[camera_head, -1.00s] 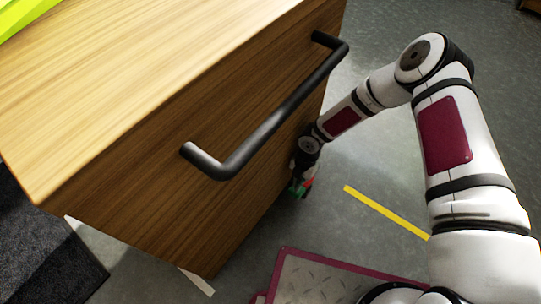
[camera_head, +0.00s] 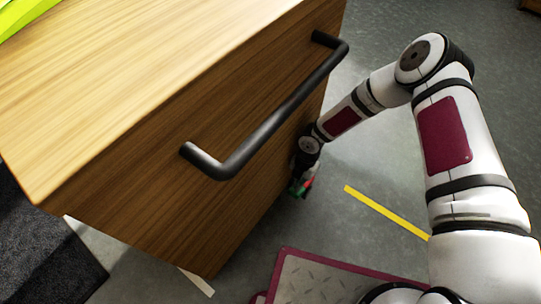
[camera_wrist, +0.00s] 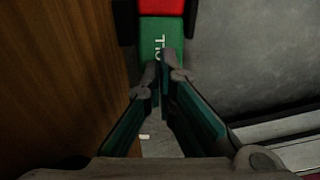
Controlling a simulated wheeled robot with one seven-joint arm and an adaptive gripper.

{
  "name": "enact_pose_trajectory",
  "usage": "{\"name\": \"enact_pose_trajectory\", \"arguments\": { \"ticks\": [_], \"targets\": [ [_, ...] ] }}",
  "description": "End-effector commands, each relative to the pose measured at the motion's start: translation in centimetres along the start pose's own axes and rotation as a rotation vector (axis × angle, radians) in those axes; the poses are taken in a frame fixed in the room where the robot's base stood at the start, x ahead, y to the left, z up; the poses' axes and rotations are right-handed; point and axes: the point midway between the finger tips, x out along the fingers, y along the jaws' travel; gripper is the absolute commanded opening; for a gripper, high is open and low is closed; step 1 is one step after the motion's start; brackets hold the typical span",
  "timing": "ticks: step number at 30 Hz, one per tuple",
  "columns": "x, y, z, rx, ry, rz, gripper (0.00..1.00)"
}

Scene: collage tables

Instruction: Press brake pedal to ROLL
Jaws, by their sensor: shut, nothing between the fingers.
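The brake pedal shows in the wrist view as a green part (camera_wrist: 161,33) with partly covered white lettering and a red part (camera_wrist: 162,6) beyond it. In the head view the pedal is small, with green (camera_head: 296,191) and red (camera_head: 310,182) low beside the wooden cart's side. My gripper (camera_wrist: 162,72) is shut and empty, its fingertips together over the near end of the green part. I cannot tell for certain whether they touch it. In the head view my gripper (camera_head: 302,178) is dark and partly covers the pedal.
The wooden cart (camera_head: 150,80) with a black bar handle (camera_head: 270,125) stands close on the left of my arm. Grey floor with a yellow line (camera_head: 388,212) lies open to the right. My maroon-edged base is at the bottom.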

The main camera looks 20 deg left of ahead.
Motion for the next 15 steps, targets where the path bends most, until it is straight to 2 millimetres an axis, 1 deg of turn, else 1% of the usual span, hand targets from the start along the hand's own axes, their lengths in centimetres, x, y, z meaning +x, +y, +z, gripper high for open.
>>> {"name": "enact_pose_trajectory", "arguments": {
  "ticks": [15],
  "targets": [
    [0.75, 0.0, 0.11, 0.0, 0.0, 0.0, 0.0]
  ]
}}
